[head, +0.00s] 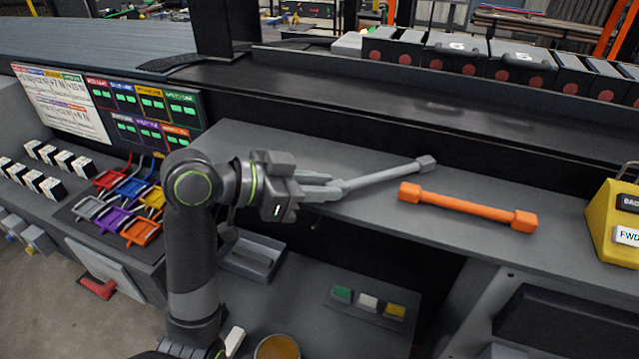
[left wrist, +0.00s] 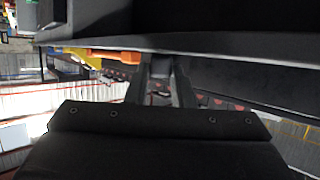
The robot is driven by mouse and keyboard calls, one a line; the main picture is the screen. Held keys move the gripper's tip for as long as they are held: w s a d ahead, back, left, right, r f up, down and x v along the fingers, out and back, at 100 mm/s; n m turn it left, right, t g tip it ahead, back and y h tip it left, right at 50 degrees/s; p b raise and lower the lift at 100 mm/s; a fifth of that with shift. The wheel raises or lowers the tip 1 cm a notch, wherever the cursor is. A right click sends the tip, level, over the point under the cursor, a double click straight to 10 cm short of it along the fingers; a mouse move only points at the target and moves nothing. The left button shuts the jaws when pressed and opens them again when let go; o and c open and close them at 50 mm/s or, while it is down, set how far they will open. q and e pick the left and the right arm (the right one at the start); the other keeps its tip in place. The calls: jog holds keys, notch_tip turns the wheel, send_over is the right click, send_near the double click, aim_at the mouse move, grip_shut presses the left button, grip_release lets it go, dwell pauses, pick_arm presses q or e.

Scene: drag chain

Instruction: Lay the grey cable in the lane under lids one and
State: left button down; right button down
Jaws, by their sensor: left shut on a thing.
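My left gripper (head: 326,188) is shut on the grey cable near its left end, above the grey shelf. The grey cable (head: 385,175) points up and right to a square grey end block (head: 426,163); its left end is hidden by the fingers. The drag chain (head: 480,66) runs along the back, with red discs on its side and grey lids on top. Two wider lids, the left one (head: 456,43) and the right one (head: 514,51), carry white marks too small to read. In the left wrist view the gripper fingers (left wrist: 160,85) show, dim. My right gripper is out of view.
An orange cable (head: 465,207) with block ends lies on the shelf (head: 350,150) right of the grey one. A yellow box (head: 615,222) stands at the right edge. Coloured clips (head: 125,200) and a label board (head: 140,110) are at left. A black ledge separates shelf and chain.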

pick_arm(q)
jog(key=shift+f, duration=0.1)
jog(key=c, duration=1.3)
grip_release()
jog(key=shift+o, duration=0.2)
